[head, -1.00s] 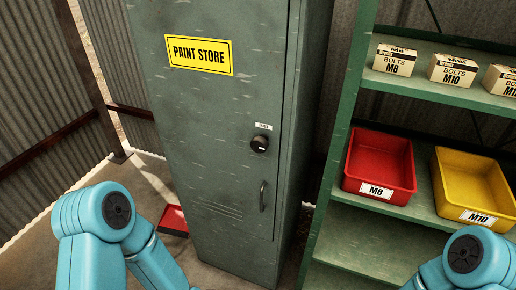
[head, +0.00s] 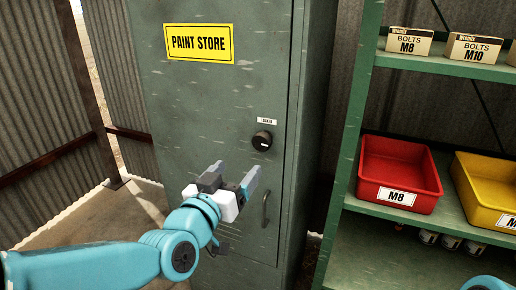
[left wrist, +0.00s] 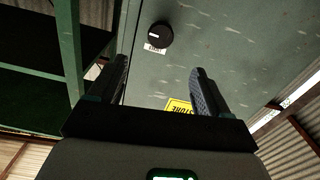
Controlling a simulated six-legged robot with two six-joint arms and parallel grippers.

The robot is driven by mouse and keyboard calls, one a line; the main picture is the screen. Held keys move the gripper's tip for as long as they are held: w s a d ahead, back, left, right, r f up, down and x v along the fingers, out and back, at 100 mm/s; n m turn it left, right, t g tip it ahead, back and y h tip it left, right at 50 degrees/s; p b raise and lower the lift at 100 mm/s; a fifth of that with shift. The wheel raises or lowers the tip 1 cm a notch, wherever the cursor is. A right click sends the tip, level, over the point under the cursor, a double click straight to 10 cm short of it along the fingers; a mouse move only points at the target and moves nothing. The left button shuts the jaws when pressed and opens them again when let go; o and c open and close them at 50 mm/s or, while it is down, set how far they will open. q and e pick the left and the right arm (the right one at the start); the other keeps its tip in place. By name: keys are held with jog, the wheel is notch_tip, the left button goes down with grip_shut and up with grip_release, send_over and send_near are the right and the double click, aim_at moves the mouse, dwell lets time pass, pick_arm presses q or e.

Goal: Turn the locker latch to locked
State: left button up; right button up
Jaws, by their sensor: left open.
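The grey-green locker (head: 205,110) stands upright with its door shut. Its latch is a round black knob (head: 262,140) below a small white label. The label's text is too small to read. My left gripper (head: 234,176) is open and empty, in front of the door, below and left of the knob. In the left wrist view, which is turned over, the knob (left wrist: 159,34) shows a short pale mark and lies beyond the gap between the open fingers (left wrist: 159,72), apart from them. My right gripper is out of view.
A door handle (head: 264,208) sits below the knob, close to my left gripper. Right of the locker, a green shelf (head: 420,218) holds a red bin (head: 399,168), a yellow bin (head: 482,180) and bolt boxes (head: 409,42). A yellow PAINT STORE sign (head: 199,43) is on the door.

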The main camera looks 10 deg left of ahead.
aim_at(260, 144)
pick_arm(q)
jog(key=p+x, duration=0.2)
jog(key=x, duration=1)
jog(key=shift+w, duration=0.25)
jog(key=c, duration=1)
